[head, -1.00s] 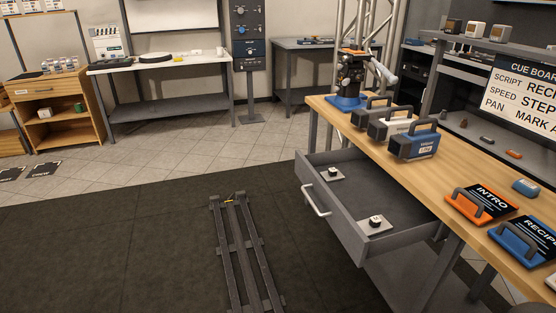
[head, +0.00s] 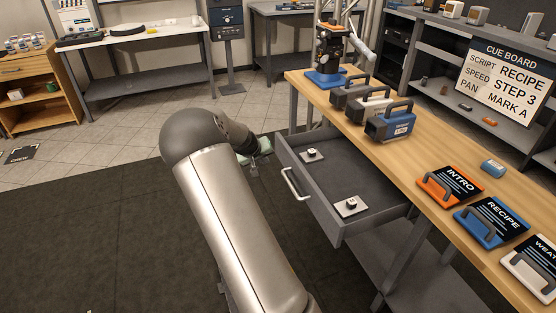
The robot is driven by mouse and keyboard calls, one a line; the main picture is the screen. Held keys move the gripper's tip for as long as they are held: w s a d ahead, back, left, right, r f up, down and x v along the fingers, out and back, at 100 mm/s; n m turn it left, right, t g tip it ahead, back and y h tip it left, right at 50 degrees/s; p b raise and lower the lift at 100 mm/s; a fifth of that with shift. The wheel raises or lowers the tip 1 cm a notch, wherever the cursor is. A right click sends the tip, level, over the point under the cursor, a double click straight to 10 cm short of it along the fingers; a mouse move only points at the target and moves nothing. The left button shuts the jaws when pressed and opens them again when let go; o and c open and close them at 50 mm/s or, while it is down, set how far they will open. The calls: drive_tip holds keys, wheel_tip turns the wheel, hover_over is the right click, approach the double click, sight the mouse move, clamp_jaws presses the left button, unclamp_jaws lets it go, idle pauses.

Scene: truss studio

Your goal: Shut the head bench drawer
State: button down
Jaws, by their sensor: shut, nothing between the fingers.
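The grey head bench drawer (head: 345,215) stands pulled out from under the wooden bench top (head: 405,150), on the bench's left side. Its pale bar handle (head: 294,184) is on the front panel, facing left. Two small light plates with dark knobs, one far (head: 313,157) and one near (head: 350,208), lie inside. My arm reaches up from the bottom of the view and bends toward the drawer. My gripper (head: 254,170) is small in view, partly hidden by the forearm, just left of the drawer's far front corner. It is shut and empty, apart from the handle.
On the bench top stand several handled boxes, including a blue one (head: 390,122), and handled cards such as the orange INTRO card (head: 450,186). A blue-based device (head: 328,77) is at the far end. Dark floor (head: 90,235) left of the drawer is clear.

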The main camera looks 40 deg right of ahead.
drive_tip(key=p, duration=0.1)
approach(284, 164)
drive_tip(key=shift+s+d+f, duration=0.75)
drive_tip(key=shift+s+f, duration=0.4)
drive_tip(key=shift+f, duration=0.3)
drive_tip(key=shift+d, duration=0.15)
